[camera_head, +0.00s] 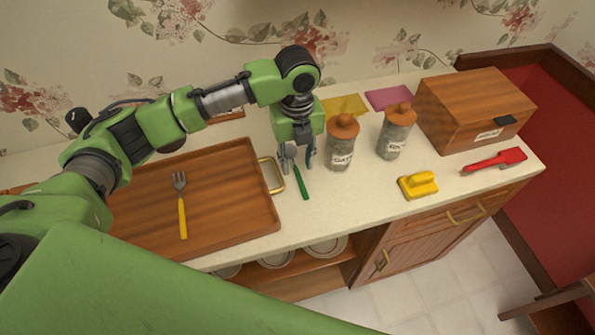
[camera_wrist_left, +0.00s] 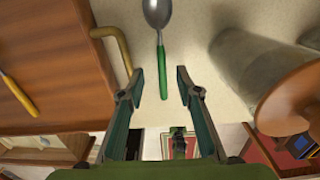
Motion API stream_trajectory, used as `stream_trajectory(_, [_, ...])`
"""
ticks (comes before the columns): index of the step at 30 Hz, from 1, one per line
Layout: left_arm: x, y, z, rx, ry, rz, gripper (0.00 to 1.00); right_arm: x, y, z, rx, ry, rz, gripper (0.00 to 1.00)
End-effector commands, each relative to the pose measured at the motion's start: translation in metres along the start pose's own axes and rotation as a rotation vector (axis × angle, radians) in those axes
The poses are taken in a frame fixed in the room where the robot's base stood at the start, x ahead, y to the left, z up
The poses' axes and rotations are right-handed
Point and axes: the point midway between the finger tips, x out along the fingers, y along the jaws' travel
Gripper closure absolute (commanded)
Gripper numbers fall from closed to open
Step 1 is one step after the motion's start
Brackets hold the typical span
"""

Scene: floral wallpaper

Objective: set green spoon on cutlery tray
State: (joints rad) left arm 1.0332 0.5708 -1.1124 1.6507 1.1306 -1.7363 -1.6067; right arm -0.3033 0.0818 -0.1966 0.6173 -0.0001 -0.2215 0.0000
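The green spoon (camera_head: 301,184) lies on the pale counter just right of the wooden cutlery tray (camera_head: 235,170). The left wrist view shows its green handle (camera_wrist_left: 162,71) and metal bowl (camera_wrist_left: 157,12). My left gripper (camera_head: 298,162) points down over the spoon and hides its bowl in the head view. In the left wrist view the fingers (camera_wrist_left: 161,84) are apart, with the end of the handle between their tips. I cannot tell whether they touch it. A fork with a yellow handle (camera_head: 182,214) lies on the tray. My right gripper is not in view.
A brass tray handle (camera_head: 279,176) is close to the spoon's left. Two lidded jars (camera_head: 341,155) (camera_head: 392,140) stand to its right. A yellow brush-like item (camera_head: 418,185), a red tool (camera_head: 495,161) and a wooden box (camera_head: 470,110) are further right. Counter in front of the jars is clear.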

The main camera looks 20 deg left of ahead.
Motion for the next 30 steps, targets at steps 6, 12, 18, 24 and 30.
stream_trajectory(6, [0.031, -0.002, -0.001, 0.0, 0.003, 0.003, 0.68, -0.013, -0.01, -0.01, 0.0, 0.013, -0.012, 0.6])
stream_trajectory(12, [0.04, -0.002, 0.0, 0.001, 0.001, 0.001, 0.68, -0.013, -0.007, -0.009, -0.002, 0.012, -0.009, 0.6])
stream_trajectory(18, [0.039, -0.003, 0.0, 0.001, 0.001, 0.001, 0.86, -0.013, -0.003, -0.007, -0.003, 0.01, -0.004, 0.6])
stream_trajectory(24, [0.039, -0.003, 0.0, 0.001, 0.0, 0.001, 1.0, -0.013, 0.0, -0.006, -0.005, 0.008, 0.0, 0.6])
stream_trajectory(30, [0.038, -0.003, 0.0, 0.0, 0.0, 0.001, 1.0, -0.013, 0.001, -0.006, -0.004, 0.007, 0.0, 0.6])
